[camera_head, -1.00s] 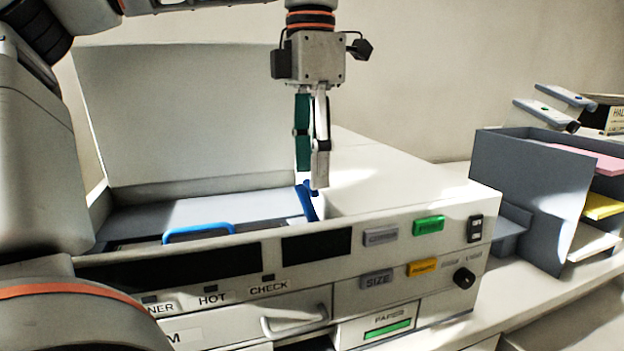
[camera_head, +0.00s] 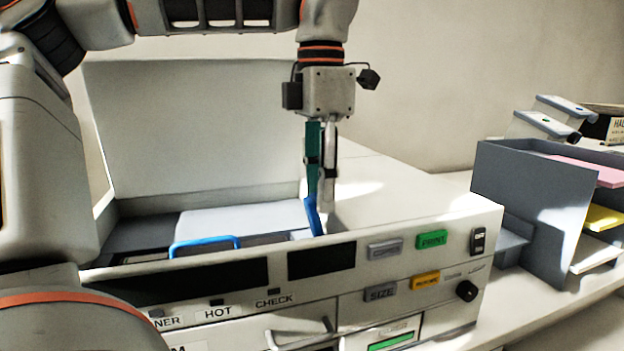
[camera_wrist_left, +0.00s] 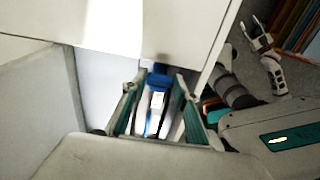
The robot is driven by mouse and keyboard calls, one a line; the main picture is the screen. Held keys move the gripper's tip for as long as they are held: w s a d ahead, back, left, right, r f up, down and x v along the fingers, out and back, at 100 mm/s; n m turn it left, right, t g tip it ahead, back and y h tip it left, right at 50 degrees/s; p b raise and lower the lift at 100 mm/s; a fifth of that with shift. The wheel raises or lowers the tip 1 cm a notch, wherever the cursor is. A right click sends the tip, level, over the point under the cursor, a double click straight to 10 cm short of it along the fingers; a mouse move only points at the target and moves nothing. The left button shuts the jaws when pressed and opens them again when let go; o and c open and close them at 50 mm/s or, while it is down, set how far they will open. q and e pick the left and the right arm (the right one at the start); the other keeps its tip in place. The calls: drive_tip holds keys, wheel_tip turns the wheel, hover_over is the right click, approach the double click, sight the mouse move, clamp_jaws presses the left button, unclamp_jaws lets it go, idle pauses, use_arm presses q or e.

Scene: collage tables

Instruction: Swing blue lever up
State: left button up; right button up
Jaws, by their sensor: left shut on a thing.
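The blue lever (camera_head: 312,215) stands at the right edge of the open bay of a grey-white office machine (camera_head: 400,215), leaning slightly left at its top. My left gripper (camera_head: 321,208) points straight down over it, and its fingertips hide part of the lever. In the left wrist view the blue lever (camera_wrist_left: 158,80) shows between the fingers of the left gripper (camera_wrist_left: 157,90), which is shut on it.
The raised lid (camera_head: 190,130) stands behind the bay. A blue handle (camera_head: 205,243) lies inside the bay to the left. Buttons line the front panel, including a green one (camera_head: 431,240). A grey paper sorter (camera_head: 530,190) stands to the right.

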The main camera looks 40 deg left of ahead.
use_arm(q)
drive_tip(key=shift+w+d, duration=0.25)
drive_tip(key=shift+w, duration=0.35)
drive_tip(key=shift+c, duration=0.2)
drive_tip(key=o, duration=1)
drive_tip(key=shift+o, duration=0.6)
drive_tip(key=shift+w+d+f, duration=0.1)
drive_tip(key=shift+w+d, duration=0.05)
drive_tip(key=shift+w, duration=0.05)
drive_tip(key=shift+s, duration=0.15)
wheel_tip(320, 180, up, 12)
